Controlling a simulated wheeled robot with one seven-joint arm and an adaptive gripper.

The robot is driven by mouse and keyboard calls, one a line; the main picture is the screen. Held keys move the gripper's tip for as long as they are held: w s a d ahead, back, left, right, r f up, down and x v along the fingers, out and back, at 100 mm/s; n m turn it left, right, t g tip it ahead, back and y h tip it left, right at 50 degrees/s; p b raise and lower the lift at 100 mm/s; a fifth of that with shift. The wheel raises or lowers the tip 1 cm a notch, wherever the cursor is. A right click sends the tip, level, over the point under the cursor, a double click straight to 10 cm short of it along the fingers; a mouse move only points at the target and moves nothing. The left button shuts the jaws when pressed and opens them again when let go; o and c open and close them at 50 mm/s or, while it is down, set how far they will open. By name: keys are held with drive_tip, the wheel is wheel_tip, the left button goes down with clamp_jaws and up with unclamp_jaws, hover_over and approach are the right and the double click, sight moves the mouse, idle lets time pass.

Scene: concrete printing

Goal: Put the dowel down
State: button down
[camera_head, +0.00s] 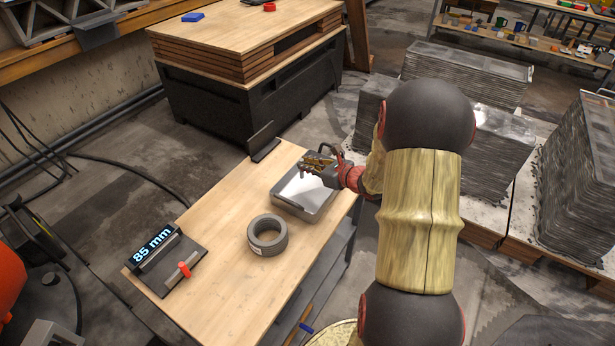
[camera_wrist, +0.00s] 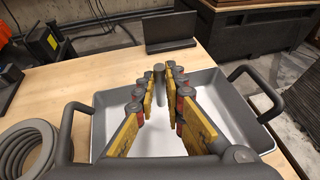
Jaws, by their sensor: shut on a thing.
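The dowel (camera_wrist: 158,77) is a short grey cylinder, seen in the wrist view between the fingertips and standing roughly upright. My gripper (camera_wrist: 159,83) has yellow finger pads and is shut on it. They are over the grey tray (camera_wrist: 254,99), which has a pale inner floor and two side handles. I cannot tell whether the dowel's lower end touches the tray floor. In the head view my gripper (camera_head: 318,163) is over the far part of the tray (camera_head: 309,211), and the dowel cannot be made out there.
On the wooden table (camera_head: 222,290) lie a grey coiled ring (camera_head: 267,246) and an "85 mm" display fixture (camera_head: 165,262) with a red clip. A dark upright plate (camera_head: 264,142) stands at the far edge. Bare tabletop lies left of the tray.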

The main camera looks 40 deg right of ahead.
drive_tip(key=shift+w+d+f+b, duration=0.15)
drive_tip(key=shift+f+b, duration=0.2)
drive_tip(key=shift+f, duration=0.4)
drive_tip(key=shift+w+d+f+b, duration=0.2)
drive_tip(key=shift+f+b, duration=0.1)
drive_tip(key=shift+f, duration=0.4)
drive_tip(key=shift+w+d+f+b, duration=0.15)
drive_tip(key=shift+f+b, duration=0.2)
drive_tip(key=shift+f, duration=0.4)
drive_tip(key=shift+f, duration=0.15)
drive_tip(key=c, duration=2)
unclamp_jaws()
drive_tip(key=shift+o, duration=0.6)
